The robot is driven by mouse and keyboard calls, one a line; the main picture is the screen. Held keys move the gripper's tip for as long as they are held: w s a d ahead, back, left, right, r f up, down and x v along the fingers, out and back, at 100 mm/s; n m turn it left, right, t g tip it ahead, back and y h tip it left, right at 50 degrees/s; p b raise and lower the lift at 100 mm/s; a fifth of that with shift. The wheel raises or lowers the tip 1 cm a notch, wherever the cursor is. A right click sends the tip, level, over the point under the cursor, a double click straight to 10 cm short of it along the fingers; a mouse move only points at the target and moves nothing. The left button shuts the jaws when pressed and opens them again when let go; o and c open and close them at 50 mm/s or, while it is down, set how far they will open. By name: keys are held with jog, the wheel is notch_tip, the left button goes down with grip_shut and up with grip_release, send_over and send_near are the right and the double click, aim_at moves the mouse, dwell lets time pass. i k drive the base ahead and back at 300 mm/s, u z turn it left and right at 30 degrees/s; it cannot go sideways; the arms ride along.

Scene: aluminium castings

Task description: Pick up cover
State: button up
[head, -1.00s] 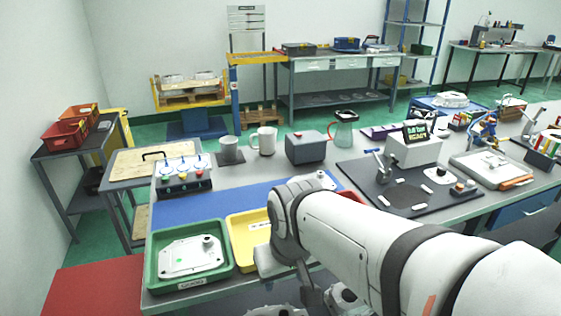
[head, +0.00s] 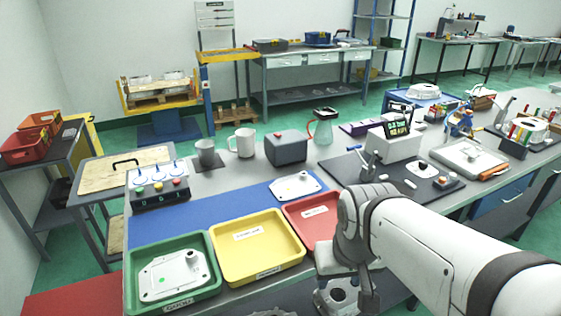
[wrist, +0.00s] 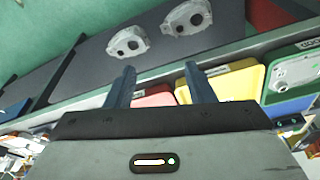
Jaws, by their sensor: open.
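Two pale grey cast covers with round openings lie side by side on a dark surface in the wrist view, one cover (wrist: 127,43) on the left and one (wrist: 187,18) on the right. My gripper (wrist: 160,76) is open and empty, its two dark fingers apart and pointing toward the dark surface; the covers lie beyond the fingertips. In the head view, a white plate-like casting (head: 172,272) with a raised boss lies in the green tray (head: 213,277). A similar casting (head: 297,186) lies on the blue mat (head: 240,203). My arm hides much of the lower right.
An empty yellow tray (head: 255,243) and a red tray (head: 311,222) stand beside the green tray. Behind are a switch box (head: 159,186), two mugs, and a grey box (head: 286,148). A dark board with small parts lies to the right.

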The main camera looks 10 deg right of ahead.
aim_at(297, 186)
jog(key=k, duration=1.3)
jog(key=z, duration=0.4)
jog(key=i, duration=2)
jog(key=u, duration=0.65)
